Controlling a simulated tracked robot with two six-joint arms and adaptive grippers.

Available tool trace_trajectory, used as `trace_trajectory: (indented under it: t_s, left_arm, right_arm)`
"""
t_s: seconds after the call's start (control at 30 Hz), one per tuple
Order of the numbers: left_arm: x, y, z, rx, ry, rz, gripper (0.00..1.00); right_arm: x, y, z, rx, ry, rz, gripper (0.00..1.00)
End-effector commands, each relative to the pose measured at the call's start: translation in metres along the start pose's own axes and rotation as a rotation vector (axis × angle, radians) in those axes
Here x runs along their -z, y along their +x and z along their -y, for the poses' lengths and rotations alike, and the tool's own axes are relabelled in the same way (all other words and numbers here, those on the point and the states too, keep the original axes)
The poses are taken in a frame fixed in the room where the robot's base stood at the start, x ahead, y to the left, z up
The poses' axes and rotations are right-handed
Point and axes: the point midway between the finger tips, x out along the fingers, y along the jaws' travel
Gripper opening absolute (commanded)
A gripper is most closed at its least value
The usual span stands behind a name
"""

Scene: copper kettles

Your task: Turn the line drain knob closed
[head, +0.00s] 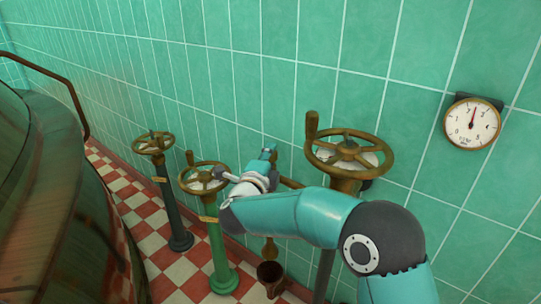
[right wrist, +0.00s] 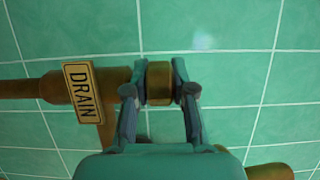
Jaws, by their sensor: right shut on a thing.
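My right gripper (head: 268,156) reaches toward the green tiled wall in the head view, beside a brass pipe (head: 291,183). In the right wrist view its two fingers (right wrist: 159,85) are shut on a brass knob (right wrist: 159,83), one finger on each side. A plate reading DRAIN (right wrist: 83,92) is on the brass pipe (right wrist: 25,88) just left of the knob. In the head view the knob is hidden by my gripper. My left gripper is not in view.
A large brass handwheel (head: 349,154) stands right of my gripper. Smaller handwheels stand on a green post (head: 217,255) and a dark post (head: 172,205) to the left. A dark cup (head: 270,275) is below. A gauge (head: 472,124) hangs on the wall. A big copper vessel (head: 50,200) fills the left.

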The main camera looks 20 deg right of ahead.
Motion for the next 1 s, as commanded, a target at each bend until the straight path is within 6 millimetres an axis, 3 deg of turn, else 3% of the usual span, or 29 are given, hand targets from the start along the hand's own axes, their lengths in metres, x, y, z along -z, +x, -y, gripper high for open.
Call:
trace_trajectory:
  t_s: [0.1, 0.13, 0.27, 0.67, 0.83, 1.0]
  left_arm:
    - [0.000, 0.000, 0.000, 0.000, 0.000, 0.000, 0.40]
    - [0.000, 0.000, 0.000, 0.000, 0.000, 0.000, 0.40]
    - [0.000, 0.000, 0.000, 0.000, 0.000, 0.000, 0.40]
    - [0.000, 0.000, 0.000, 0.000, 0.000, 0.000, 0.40]
    - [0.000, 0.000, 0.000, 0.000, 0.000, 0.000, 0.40]
    - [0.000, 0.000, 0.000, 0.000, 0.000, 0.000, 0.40]
  right_arm:
    - [-0.002, -0.002, -0.006, -0.012, -0.006, 0.005, 0.00]
    - [-0.002, -0.002, -0.006, -0.012, -0.006, 0.005, 0.29]
    - [-0.001, -0.001, -0.005, -0.009, -0.005, 0.004, 0.50]
    - [-0.001, -0.006, -0.002, -0.004, -0.002, 0.004, 0.50]
    - [-0.002, -0.028, -0.002, -0.004, -0.002, 0.006, 0.50]
    - [-0.002, -0.062, -0.002, -0.004, -0.002, 0.007, 0.50]
